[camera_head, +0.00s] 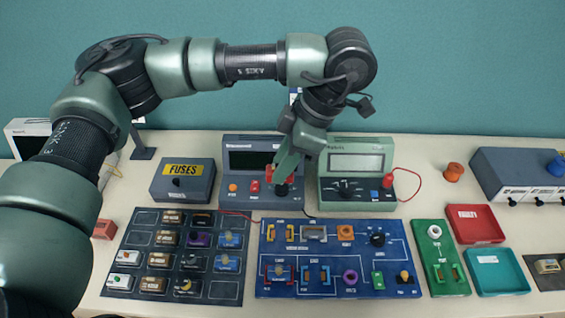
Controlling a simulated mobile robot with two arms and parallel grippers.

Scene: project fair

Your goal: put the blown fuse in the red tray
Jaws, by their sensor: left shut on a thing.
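My left gripper (285,174) reaches down in front of the dark grey bench meter (233,195). It is shut at the meter's black knob (283,190), with its fingers partly covering the knob. The red tray (475,237) lies at the right and looks empty. A dark box labelled FUSES (183,182) stands left of the meter. I cannot tell which part is the blown fuse; small components sit on the blue board (333,252) and in the dark parts mat (130,285). My right gripper is not in view.
A green meter (357,197) with a red lead stands beside the dark one. A teal tray (497,285) sits in front of the red tray, and a green board (455,287) is left of them. A grey supply box (520,160) stands at far right.

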